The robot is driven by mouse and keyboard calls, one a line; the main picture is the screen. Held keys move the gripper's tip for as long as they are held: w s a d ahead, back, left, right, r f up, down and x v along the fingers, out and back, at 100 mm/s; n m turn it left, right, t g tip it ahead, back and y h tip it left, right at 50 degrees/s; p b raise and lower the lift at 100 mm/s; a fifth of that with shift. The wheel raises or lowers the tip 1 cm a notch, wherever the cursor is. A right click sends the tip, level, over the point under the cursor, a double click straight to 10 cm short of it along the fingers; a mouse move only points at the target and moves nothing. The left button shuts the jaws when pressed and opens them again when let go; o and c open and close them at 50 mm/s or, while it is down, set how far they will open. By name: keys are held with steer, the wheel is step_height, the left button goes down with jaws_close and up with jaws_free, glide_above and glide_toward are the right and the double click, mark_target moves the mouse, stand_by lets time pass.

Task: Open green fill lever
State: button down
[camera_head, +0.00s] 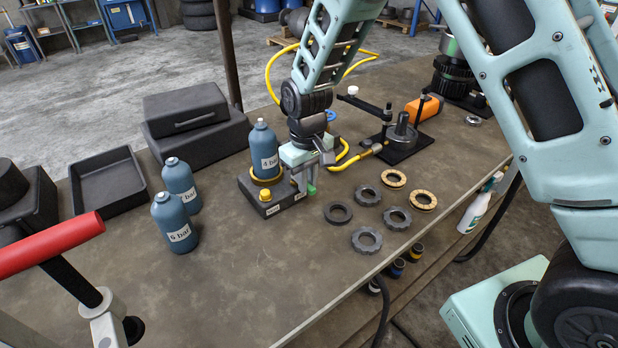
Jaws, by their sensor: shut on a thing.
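A dark filling block (268,206) with a yellow button stands on the workbench. A blue bottle (264,143) labelled 4 bar stands upright in its brass-coloured ring. The green fill lever (311,189) shows as a small green tip at the block's right end. My gripper (305,178) points down at that end and is shut on the lever. The gripper hides most of the lever, so its angle cannot be told.
Two more blue bottles, one labelled 6 bar (173,223) and another (181,185), stand to the left. Several rings (367,240) lie to the right. A yellow hose (357,158) runs behind my gripper. A black tray (107,182) is at the left.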

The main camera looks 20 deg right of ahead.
steer(key=shift+r, duration=0.1)
stand_by(0.4)
steer(key=c, duration=1.4)
jaws_free()
step_height(320, 180, up, 17)
steer(key=b, duration=0.3)
steer(key=shift+r+b, duration=0.2)
steer(key=shift+b, duration=0.1)
